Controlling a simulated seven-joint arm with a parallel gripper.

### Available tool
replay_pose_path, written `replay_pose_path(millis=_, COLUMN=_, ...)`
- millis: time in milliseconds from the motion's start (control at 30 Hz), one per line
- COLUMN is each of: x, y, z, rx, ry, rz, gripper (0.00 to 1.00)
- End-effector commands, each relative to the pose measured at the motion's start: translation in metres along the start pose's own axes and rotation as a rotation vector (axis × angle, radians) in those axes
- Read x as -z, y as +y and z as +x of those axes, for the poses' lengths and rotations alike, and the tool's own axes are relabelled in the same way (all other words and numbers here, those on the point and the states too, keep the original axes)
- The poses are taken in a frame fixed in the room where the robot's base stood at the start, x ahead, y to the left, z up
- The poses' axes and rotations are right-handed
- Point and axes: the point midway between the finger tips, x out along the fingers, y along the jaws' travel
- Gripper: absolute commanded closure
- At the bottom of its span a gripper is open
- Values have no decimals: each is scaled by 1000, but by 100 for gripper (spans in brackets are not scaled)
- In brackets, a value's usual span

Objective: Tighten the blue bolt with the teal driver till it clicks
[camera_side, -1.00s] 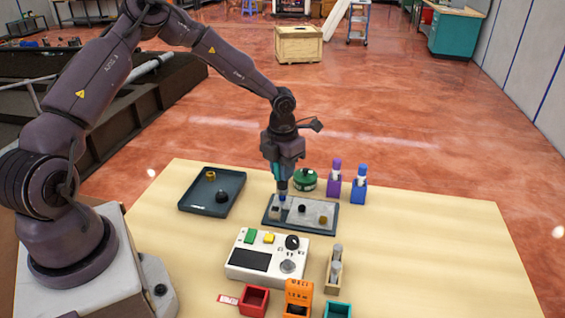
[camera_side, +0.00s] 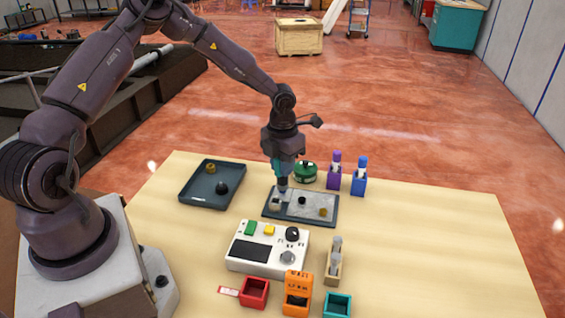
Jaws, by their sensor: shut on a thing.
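My gripper (camera_side: 283,158) is shut on the teal driver (camera_side: 278,167) and holds it upright over the left part of the grey plate (camera_side: 312,217). The driver's dark blue lower end points down at the plate beside a small light block (camera_side: 275,201). The blue bolt cannot be told apart from the driver's tip at this size, and whether the tip is seated on it is unclear. A black piece (camera_side: 302,201) and a brass-coloured piece (camera_side: 323,211) sit further right on the plate.
A dark tray (camera_side: 200,203) stands left. A green round container (camera_side: 305,172) and purple (camera_side: 334,180) and blue (camera_side: 359,184) holders stand behind the plate. A white control box (camera_side: 262,268), wooden holder (camera_side: 332,274) and red (camera_side: 255,292), orange (camera_side: 298,304) and teal (camera_side: 338,305) boxes stand in front. The table's right side is clear.

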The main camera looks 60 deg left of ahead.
Motion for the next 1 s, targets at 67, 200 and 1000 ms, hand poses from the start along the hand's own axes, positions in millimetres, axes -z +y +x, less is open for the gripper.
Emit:
replay_pose_path(millis=67, x=0, y=0, z=2, rx=0, ry=0, rz=0, gripper=100)
replay_pose_path(millis=200, x=0, y=0, z=5, rx=0, ry=0, rz=0, gripper=100)
replay_pose_path(millis=1000, x=0, y=0, z=9, rx=2, ry=-1, rz=313, gripper=100)
